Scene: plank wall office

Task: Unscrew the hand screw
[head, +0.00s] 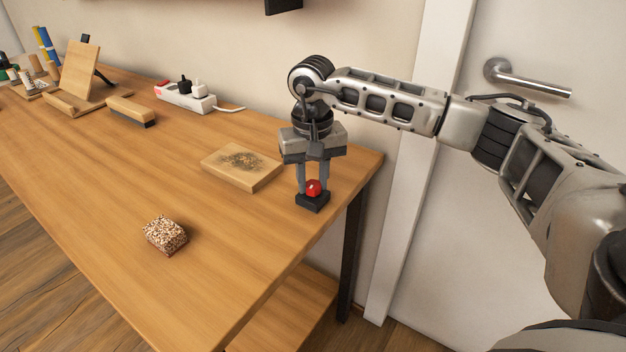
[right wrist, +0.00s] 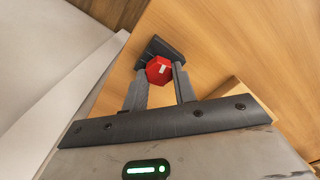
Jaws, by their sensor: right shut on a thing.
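The hand screw has a red faceted knob (head: 313,188) on a black square block (head: 313,202), near the right end of the wooden table. In the right wrist view the red knob (right wrist: 159,70), with a small white mark on it, sits over the black block (right wrist: 160,47). My right gripper (head: 313,184) points down from above, its two fingers on either side of the knob, shut on it. The fingers also show in the right wrist view (right wrist: 160,85). Any thread under the knob is hidden. My left gripper is not in view.
A wooden board with a dark scorched patch (head: 242,167) lies just left of the block. A speckled brown-and-white block (head: 165,235) lies nearer the front. A power strip (head: 185,96), a brush (head: 131,111) and a wooden stand (head: 80,75) are farther back. The table's right edge (head: 367,176) is close.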

